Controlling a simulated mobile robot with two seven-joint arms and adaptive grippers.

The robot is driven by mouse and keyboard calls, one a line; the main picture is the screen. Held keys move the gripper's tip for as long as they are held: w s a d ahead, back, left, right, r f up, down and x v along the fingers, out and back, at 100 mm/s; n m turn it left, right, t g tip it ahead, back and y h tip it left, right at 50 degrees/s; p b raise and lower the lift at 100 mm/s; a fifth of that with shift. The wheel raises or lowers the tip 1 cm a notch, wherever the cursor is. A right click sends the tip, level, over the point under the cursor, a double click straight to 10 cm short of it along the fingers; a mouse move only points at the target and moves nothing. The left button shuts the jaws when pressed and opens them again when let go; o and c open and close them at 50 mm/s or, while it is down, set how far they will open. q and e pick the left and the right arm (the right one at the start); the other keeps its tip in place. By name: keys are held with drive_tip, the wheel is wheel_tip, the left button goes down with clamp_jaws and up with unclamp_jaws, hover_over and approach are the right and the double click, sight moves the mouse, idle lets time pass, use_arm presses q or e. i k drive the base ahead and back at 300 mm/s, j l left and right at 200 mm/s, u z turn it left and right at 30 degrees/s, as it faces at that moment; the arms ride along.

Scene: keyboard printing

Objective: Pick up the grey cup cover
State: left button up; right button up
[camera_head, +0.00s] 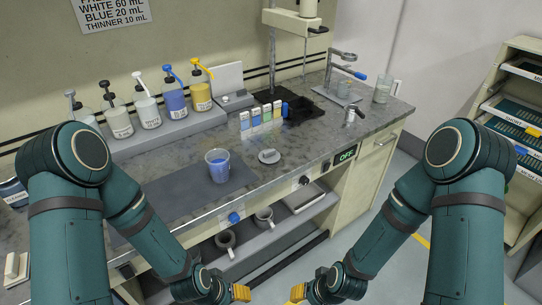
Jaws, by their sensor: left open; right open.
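The grey cup cover (269,156) lies on the bench top, right of a clear cup (217,166) holding blue liquid. The cover is a small disc with a raised knob. My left gripper (241,292) is low at the bottom of the view, in front of the bench and well away from the cover. My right gripper (297,293) is also low, close to the left one. Only the yellowish finger parts show, and both look empty. Nothing touches the cover.
Pump bottles (173,96) stand on a raised shelf behind the cup. Small coloured containers (266,113) stand behind the cover. A metal stand (341,67) and a glass beaker (382,88) are farther right. Two mugs (225,241) sit on the lower shelf.

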sight(272, 156)
drive_tip(key=u, duration=0.85)
drive_tip(key=l+u, duration=1.1)
drive_tip(key=l, duration=0.3)
drive_tip(key=k+l+u, duration=0.2)
drive_tip(key=l, duration=0.25)
drive_tip(key=i, duration=0.1)
